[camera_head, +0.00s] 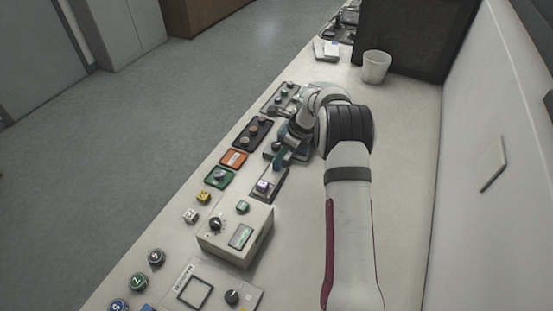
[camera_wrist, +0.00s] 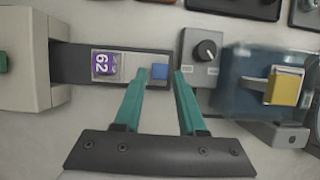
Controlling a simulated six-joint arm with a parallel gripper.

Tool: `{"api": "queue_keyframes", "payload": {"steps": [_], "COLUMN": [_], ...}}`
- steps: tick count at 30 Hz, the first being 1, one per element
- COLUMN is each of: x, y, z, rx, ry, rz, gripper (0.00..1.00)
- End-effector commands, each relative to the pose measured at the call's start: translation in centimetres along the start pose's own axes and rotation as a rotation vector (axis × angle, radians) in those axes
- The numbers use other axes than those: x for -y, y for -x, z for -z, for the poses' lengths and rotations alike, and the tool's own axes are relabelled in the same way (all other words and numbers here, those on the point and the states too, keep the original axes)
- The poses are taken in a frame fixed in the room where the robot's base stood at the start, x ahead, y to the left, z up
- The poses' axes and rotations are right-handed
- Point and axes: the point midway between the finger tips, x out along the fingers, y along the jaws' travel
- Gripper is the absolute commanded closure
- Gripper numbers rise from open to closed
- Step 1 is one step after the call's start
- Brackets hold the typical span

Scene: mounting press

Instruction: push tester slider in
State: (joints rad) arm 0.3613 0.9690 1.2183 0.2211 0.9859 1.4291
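The tester is a beige box (camera_head: 236,232) with a dark knob, a green button and a small green display; part of it also shows at the left of the wrist view (camera_wrist: 22,60). A dark grey slider (camera_wrist: 72,62) sticks out of its side, carrying a purple block marked 62 (camera_wrist: 107,65) and a blue square (camera_wrist: 160,71) near its outer end. The slider also shows in the head view (camera_head: 275,188). My gripper (camera_wrist: 162,73) is open, its teal fingertips either side of the blue square with gaps showing. Whether the fingertips touch the slider cannot be told.
A grey unit with a black knob (camera_wrist: 206,50) and a bluish box with a yellow handle (camera_wrist: 284,88) stand close to the right in the wrist view. Several button panels, one orange (camera_head: 233,159), line the bench edge. A white cup (camera_head: 376,67) stands farther back.

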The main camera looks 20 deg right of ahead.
Motion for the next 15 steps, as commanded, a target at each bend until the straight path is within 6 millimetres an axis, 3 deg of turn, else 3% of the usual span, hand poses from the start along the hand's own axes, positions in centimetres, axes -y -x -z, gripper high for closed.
{"api": "queue_keyframes", "payload": {"steps": [6, 15], "x": [0.0, 0.0], "y": [-3.0, -3.6], "z": [0.0, 0.0], "rx": [-0.001, 0.0], "ry": [0.0, 0.001], "rz": [-0.001, 0.001], "gripper": [0.6, 0.6]}}
